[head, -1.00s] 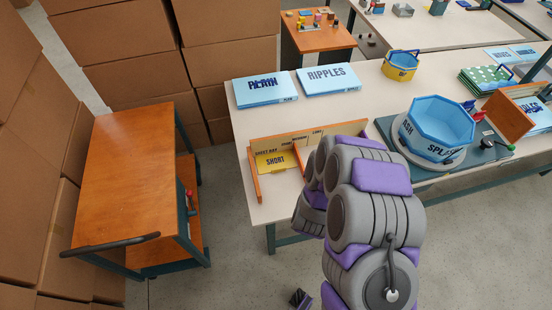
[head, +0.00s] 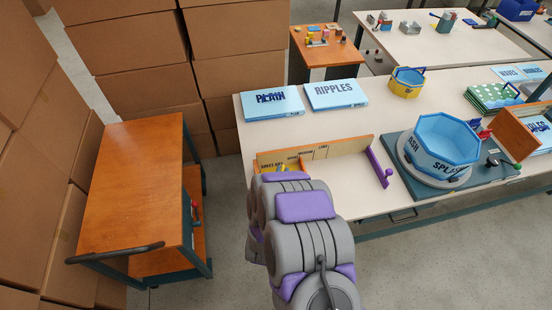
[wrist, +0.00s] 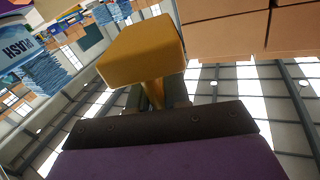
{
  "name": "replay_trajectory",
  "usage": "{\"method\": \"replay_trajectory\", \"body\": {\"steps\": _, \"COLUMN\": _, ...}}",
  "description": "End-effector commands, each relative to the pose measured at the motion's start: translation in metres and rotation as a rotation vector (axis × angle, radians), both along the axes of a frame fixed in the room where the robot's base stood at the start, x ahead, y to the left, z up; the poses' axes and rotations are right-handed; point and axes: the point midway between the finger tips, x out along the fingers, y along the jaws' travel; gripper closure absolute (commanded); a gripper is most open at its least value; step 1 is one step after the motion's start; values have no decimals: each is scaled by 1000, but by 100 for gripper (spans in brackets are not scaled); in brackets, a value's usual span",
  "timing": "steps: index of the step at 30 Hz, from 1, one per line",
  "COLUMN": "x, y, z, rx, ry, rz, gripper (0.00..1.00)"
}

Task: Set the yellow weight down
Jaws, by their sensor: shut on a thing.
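The yellow weight (wrist: 142,52) fills the upper middle of the wrist view as a block with a narrower yellow stem. My gripper (wrist: 155,97) is shut on that stem. In the head view my arm hides the gripper and most or all of the weight. A small yellow patch (head: 282,167) shows at the arm's edge by the wooden rack; I cannot tell whether it is the weight. Whether the weight touches any surface is not visible.
The wooden rack (head: 340,150) lies on the pale table (head: 262,138), with a purple bar (head: 378,168) at its right end. A blue SPLASH tub (head: 446,140) stands to the right. Blue books (head: 336,95) lie behind. An orange-topped cart (head: 130,185) stands left, its top clear.

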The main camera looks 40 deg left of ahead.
Motion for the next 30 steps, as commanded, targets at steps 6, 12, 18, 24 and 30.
{"method": "replay_trajectory", "body": {"steps": 6, "x": 27, "y": 34, "z": -2, "rx": 6, "ry": -7, "rz": 0, "gripper": 100}}
{"method": "replay_trajectory", "body": {"steps": 12, "x": 49, "y": 61, "z": -5, "rx": 8, "ry": -7, "rz": 1, "gripper": 100}}
{"method": "replay_trajectory", "body": {"steps": 18, "x": 68, "y": 84, "z": -10, "rx": 4, "ry": -3, "rz": 0, "gripper": 100}}
{"method": "replay_trajectory", "body": {"steps": 24, "x": 78, "y": 96, "z": -9, "rx": 6, "ry": -5, "rz": 0, "gripper": 100}}
{"method": "replay_trajectory", "body": {"steps": 30, "x": 79, "y": 97, "z": -18, "rx": 4, "ry": -1, "rz": 1, "gripper": 100}}
